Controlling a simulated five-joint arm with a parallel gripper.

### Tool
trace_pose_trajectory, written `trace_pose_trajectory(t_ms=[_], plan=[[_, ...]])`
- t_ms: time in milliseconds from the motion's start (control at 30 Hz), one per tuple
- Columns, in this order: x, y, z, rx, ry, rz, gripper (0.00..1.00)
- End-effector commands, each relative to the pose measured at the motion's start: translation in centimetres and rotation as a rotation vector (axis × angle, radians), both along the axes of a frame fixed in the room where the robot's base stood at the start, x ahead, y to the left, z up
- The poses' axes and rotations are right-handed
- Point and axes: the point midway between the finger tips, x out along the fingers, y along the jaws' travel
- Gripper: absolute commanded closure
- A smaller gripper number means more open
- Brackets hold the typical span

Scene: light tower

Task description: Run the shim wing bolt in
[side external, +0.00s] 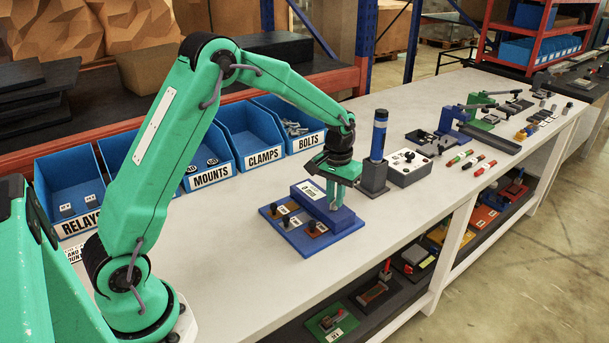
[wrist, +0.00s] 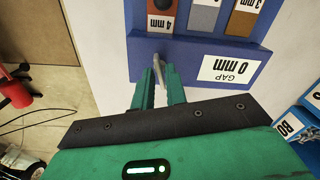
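The blue shim fixture (side external: 289,245) sits on the white bench, with its raised block (side external: 308,199) at the back right; it also shows in the wrist view (wrist: 150,48). A white label on it reads GAP 0 mm (wrist: 231,67). The grey wing bolt (wrist: 163,70) stands at the block's edge, between my fingertips. My gripper (side external: 335,200) points down at the block's right end; it also shows in the wrist view (wrist: 163,78). A narrow space shows between the fingers. I cannot tell whether they touch the wing. The bolt's shank is hidden.
Shims with black knobs (side external: 300,222) lie on the fixture's front plate; one is marked 4 mm (wrist: 166,19). A dark stand with a blue cylinder (side external: 379,140) and a white box (side external: 403,168) stand right of my gripper. Blue bins (side external: 248,135) line the back.

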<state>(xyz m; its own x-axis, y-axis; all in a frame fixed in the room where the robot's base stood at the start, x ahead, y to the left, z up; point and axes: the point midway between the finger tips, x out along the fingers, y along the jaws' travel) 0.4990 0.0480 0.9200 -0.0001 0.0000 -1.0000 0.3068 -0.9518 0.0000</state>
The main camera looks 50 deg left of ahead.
Motion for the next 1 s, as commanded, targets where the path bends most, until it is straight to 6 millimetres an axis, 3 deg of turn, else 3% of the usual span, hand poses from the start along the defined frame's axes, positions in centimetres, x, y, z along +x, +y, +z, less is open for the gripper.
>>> trace_pose_trajectory(t_ms=[67, 367, 800, 1000], plan=[[0.0, 0.0, 0.02, 0.0, 0.0, 0.0, 1.0], [0.0, 0.0, 0.04, 0.0, 0.0, -0.02, 1.0], [0.01, 0.0, 0.09, 0.0, 0.0, -0.259, 1.0], [0.01, 0.0, 0.11, 0.0, -0.001, -0.283, 1.0]])
